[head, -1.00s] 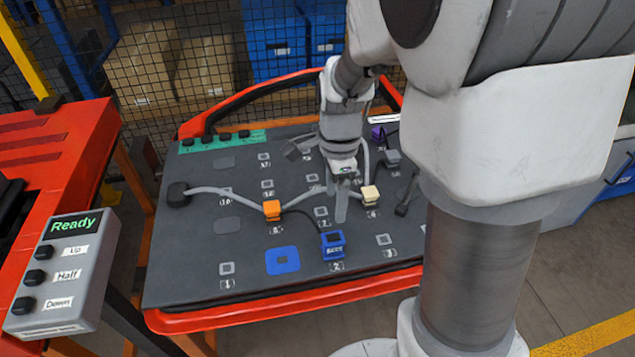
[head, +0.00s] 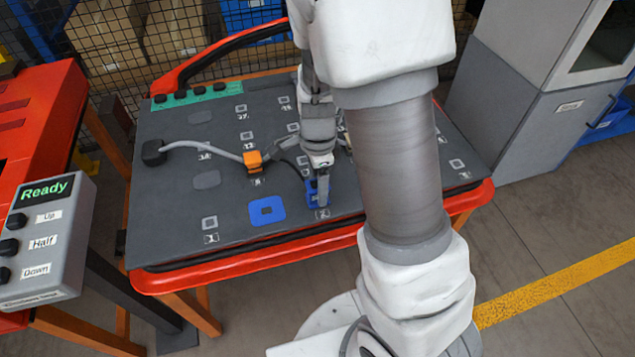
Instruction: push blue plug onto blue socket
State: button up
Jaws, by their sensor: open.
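The blue plug (head: 310,188) is at the panel's front middle, by the label 2, with a thin dark cable running to it from behind.
An orange plug (head: 252,160) on a grey cable stands behind the blue socket. The dark panel (head: 160,235) has a red rim. A control box (head: 48,235) reading "Ready" is at left. My arm hides the panel's right part.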

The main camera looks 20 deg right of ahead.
grip_shut()
jog(key=c, duration=0.7)
grip_release()
grip_shut()
jog(key=shift+r+p, duration=0.4)
jog(key=shift+r, duration=0.05)
dwell(0.7)
jog(key=shift+o, duration=0.6)
grip_release()
grip_shut()
